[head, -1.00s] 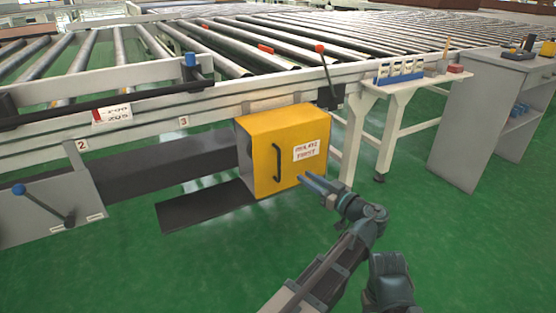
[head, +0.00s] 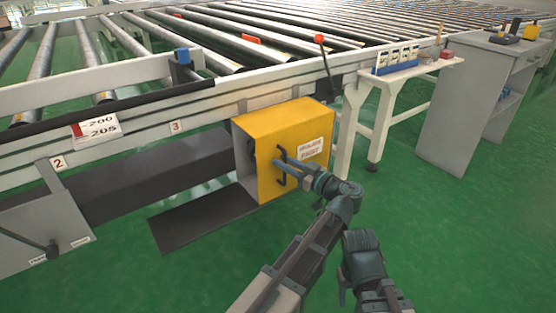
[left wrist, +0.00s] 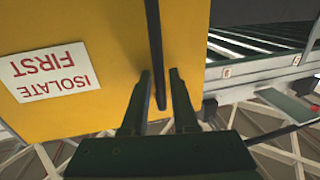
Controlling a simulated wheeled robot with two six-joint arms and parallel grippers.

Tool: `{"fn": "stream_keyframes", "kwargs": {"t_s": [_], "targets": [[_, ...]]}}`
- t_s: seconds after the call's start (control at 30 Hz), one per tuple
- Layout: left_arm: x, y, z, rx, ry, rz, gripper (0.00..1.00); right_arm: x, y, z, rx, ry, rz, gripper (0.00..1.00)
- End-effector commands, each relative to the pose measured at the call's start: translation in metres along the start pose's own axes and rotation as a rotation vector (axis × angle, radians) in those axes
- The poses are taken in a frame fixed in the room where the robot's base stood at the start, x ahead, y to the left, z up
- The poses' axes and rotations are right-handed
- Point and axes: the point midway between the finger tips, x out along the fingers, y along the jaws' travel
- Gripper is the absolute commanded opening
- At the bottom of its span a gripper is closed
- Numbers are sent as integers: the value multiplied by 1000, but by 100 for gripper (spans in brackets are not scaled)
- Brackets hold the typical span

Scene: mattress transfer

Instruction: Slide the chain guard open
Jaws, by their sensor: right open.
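The chain guard (head: 290,125) is a yellow box with an open left side, below the conveyor's side rail. It has a black vertical bar handle (left wrist: 155,40) and a white "ISOLATE FIRST" label (head: 311,148) on its front. My left gripper (head: 281,158) is at the handle in the head view and covers part of it. In the left wrist view its open fingers (left wrist: 160,85) stand on either side of the handle's end, with gaps visible. My right gripper (head: 350,290) is low in the head view, open, away from the guard; its fingers are only partly visible.
A dark plate (head: 200,218) lies on the green floor left of the guard. A red-knobbed lever (head: 325,65) stands above the guard. A white side table (head: 385,85) and a grey cabinet (head: 455,120) stand to the right. The floor in front is clear.

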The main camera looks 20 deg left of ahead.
Motion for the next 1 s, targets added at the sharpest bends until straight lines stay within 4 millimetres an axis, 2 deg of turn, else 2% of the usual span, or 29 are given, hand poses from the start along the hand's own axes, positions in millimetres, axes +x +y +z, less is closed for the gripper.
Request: {"fn": "stream_keyframes", "kwargs": {"t_s": [0.13, 0.3, 1.0], "targets": [[0, 0, 0, 0, 0, 0, 27, 0, 0, 0, 0, 0, 0, 50], [0, 0, 0, 0, 0, 0, 0, 0, 0, 0, 0, 0, 0, 50], [0, 0, 0, 0, 0, 0, 0, 0, 0, 0, 0, 0, 0, 50]]}}
